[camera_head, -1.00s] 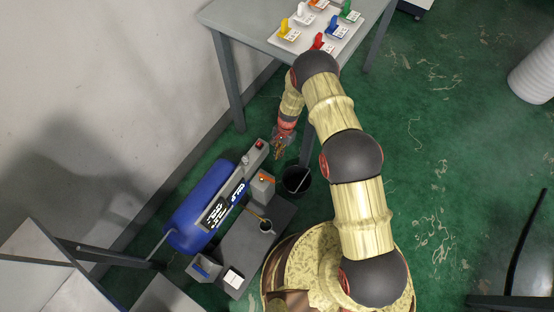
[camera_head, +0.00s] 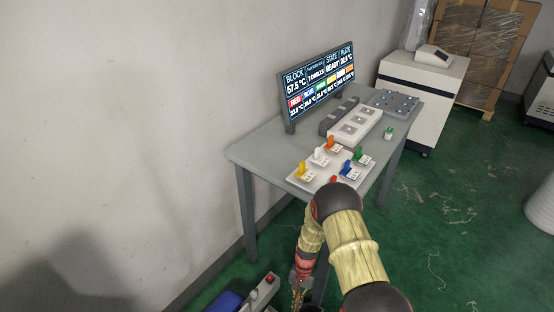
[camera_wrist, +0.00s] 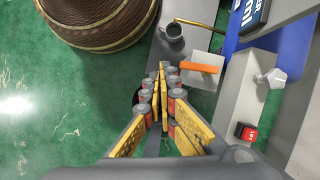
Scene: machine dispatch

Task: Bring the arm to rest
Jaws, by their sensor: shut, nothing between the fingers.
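My arm reaches down beside the table, bent at its dark joints. My gripper (camera_head: 298,296) hangs low in front of the table at the bottom of the head view, pointing down. In the wrist view my gripper (camera_wrist: 162,72) has its yellow fingers together, with nothing held. The gripper is apart from the table top.
The grey table (camera_head: 258,148) carries a screen (camera_head: 320,82), a white block (camera_head: 355,127) and a plate with several coloured clips (camera_head: 330,165). A white cabinet (camera_head: 422,90) stands behind. A grey unit with a red switch (camera_wrist: 246,132) lies below. Green floor is open at right.

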